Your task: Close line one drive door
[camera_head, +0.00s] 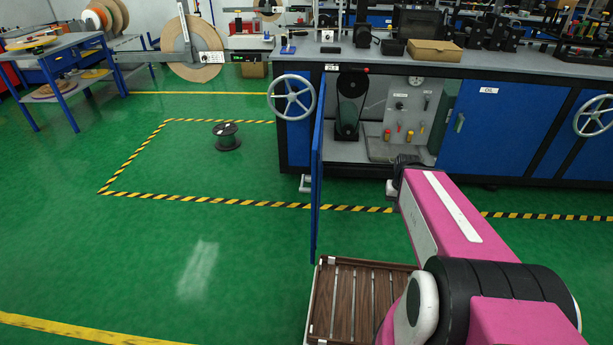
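The drive door (317,185) is a blue panel seen nearly edge-on. It stands open, swung out toward me from the left side of the open drive bay (346,151) in the long bench cabinet. Inside the bay are a dark green belt or chain guard (349,105) and a grey panel (405,120) with a gauge and coloured knobs. My pink arm (455,220) reaches forward to the right of the door, with a clear gap between them. The arm's dark far end (404,172) is in front of the bay's lower right. My gripper's fingers do not show.
A slatted brown tray (361,300) is at the lower middle, close to the door's near end. Handwheels (291,97) are on the cabinet front. A dark spool (227,137) stands within the striped floor marking (130,160). The green floor left of the door is otherwise clear.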

